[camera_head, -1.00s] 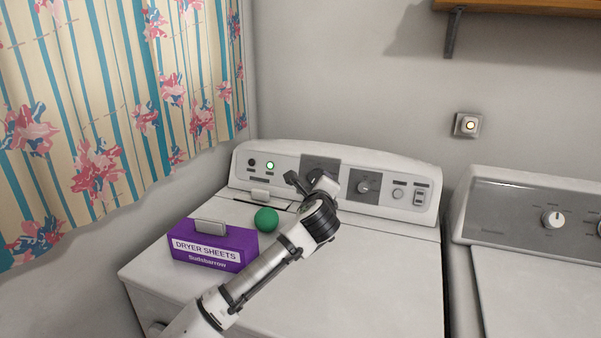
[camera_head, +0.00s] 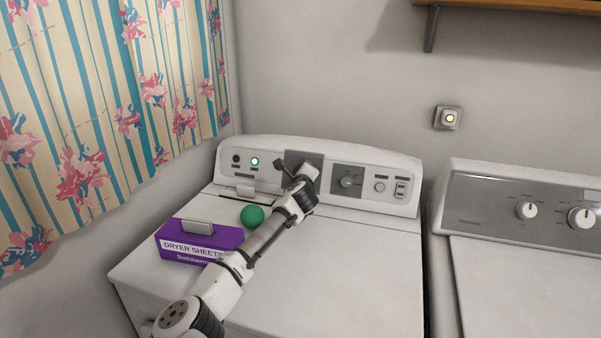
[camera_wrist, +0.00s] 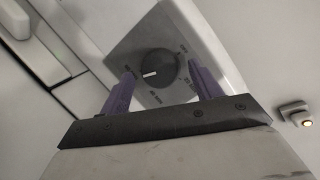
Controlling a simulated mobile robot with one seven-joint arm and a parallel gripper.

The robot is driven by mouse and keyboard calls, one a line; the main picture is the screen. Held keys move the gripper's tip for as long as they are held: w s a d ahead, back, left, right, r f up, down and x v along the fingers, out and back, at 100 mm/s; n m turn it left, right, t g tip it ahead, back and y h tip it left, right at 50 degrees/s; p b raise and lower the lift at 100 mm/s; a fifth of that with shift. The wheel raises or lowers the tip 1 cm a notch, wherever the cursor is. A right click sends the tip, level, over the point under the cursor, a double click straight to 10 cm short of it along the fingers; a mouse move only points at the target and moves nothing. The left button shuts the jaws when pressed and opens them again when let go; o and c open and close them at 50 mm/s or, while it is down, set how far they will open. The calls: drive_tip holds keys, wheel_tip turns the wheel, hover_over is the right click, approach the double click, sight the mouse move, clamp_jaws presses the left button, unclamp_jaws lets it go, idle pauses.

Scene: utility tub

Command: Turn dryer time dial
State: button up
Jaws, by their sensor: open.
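The dryer time dial (camera_wrist: 158,68) is a round dark knob with a white mark pointing left, on a grey plate with minute labels in the wrist view. My gripper (camera_wrist: 161,68) is open, its two purple fingers on either side of the dial. I cannot tell whether they touch it. In the head view my gripper (camera_head: 297,168) is at the dryer's back panel, in front of the left grey plate (camera_head: 312,158), and hides the dial there.
A second dial (camera_head: 347,182) is just right on the same panel, with a green light (camera_head: 254,161) to the left. A green ball (camera_head: 252,216) and a purple dryer sheets box (camera_head: 190,240) lie on the dryer top (camera_head: 340,270). A washer (camera_head: 520,280) stands at right.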

drive_tip(key=shift+w, duration=0.4)
drive_tip(key=shift+f, duration=0.1)
drive_tip(key=c, duration=1)
drive_tip(key=shift+o, duration=0.2)
drive_tip(key=shift+n+p, duration=0.3)
